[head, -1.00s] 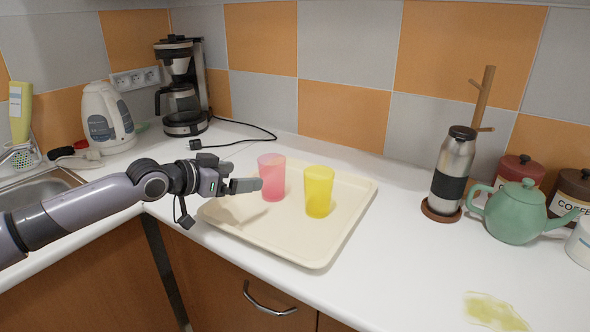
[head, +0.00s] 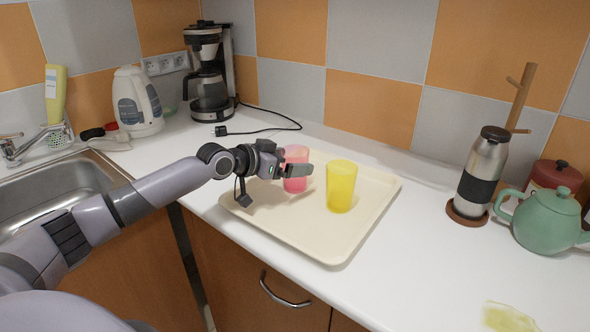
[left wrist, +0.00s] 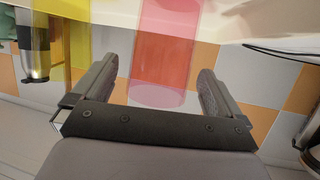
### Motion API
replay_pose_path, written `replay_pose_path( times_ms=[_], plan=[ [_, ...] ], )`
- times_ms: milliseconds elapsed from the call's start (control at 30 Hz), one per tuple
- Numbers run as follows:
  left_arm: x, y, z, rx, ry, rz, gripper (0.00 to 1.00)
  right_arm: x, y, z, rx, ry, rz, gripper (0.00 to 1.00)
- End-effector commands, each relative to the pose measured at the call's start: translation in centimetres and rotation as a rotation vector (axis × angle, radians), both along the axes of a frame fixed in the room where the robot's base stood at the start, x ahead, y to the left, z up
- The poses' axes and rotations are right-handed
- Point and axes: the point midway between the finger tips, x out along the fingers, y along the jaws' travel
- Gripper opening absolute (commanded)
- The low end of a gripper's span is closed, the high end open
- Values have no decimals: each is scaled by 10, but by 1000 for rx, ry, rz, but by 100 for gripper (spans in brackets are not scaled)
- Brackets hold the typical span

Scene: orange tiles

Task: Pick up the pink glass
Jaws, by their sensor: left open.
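The pink glass (head: 296,154) stands upright on the left part of the cream tray (head: 330,247). The yellow glass (head: 341,187) stands to its right on the same tray. My left gripper (head: 296,171) is open at the pink glass, and a finger crosses in front of the glass's middle. In the left wrist view the pink glass (left wrist: 165,50) shows between the two spread fingers, nearer their tips. I cannot tell whether a finger touches it. The yellow glass (left wrist: 78,35) is beside the left finger there. My right gripper is out of view.
A coffee maker (head: 209,75) and kettle (head: 138,103) stand at the back left, by the sink (head: 50,185). A steel flask (head: 483,170) and green teapot (head: 546,220) stand at the right. The counter between tray and flask is clear.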

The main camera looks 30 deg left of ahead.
Motion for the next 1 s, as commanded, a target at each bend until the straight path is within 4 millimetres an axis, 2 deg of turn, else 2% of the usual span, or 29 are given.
replay_pose_path(
  times_ms=[300,333,500,533,833,1000],
  plan=[
    [5,-2,-2,2,-1,-1,100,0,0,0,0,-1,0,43],
    [5,-2,-2,2,-1,-1,97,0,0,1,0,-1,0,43],
    [5,-2,-2,1,0,0,41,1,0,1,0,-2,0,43],
    [5,-2,-2,1,0,0,36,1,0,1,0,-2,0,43],
    [5,-1,1,0,-3,0,36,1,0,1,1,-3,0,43],
    [5,-2,14,0,-6,-2,36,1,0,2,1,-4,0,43]
  ],
)
